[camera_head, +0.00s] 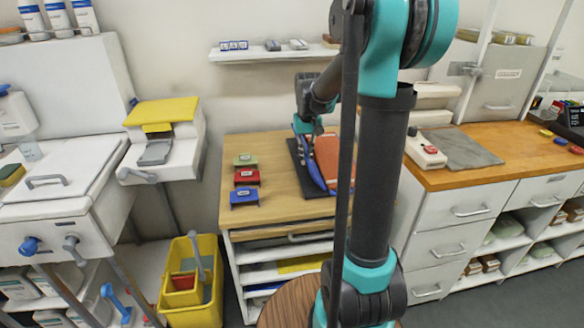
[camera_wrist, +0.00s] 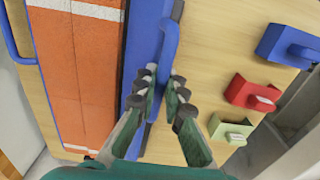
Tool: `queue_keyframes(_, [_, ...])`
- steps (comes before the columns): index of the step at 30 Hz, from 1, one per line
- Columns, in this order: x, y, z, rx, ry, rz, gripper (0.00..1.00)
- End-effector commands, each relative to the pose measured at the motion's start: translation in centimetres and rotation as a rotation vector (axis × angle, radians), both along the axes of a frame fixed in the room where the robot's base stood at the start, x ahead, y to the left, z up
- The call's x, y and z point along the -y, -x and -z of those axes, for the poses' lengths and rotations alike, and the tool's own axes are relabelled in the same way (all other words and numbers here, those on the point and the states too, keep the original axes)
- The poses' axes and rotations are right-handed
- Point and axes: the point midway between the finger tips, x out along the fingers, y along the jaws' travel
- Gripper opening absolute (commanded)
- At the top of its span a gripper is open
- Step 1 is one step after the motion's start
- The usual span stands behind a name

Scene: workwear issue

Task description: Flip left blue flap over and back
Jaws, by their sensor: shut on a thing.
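An orange panel (camera_head: 328,155) with a pale stripe lies on a dark board on the wooden worktop; it fills the left of the wrist view (camera_wrist: 75,80). The left blue flap (camera_head: 312,170) runs along its left edge, on the side of the coloured blocks. In the wrist view the flap (camera_wrist: 143,30) has a raised blue handle (camera_wrist: 170,38). My gripper (camera_wrist: 164,88) is shut on this handle, one finger each side. In the head view my gripper (camera_head: 306,138) is at the flap's far end, partly hidden by my arm. Whether the flap is lifted is unclear.
Green (camera_head: 245,160), red (camera_head: 247,176) and blue (camera_head: 244,196) blocks stand in a row left of the board, with bare worktop between. Another blue handle (camera_wrist: 12,35) shows at the panel's other side. A shelf (camera_head: 275,53) hangs behind.

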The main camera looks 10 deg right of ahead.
Motion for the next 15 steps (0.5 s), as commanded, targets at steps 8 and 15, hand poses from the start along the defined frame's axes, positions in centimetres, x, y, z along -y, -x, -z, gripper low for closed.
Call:
queue_keyframes(8, [-1.2,0.0,1.1,0.001,0.001,-0.001,0.00])
queue_keyframes(15, [-2.3,0.0,2.3,0.001,0.001,0.000,0.00])
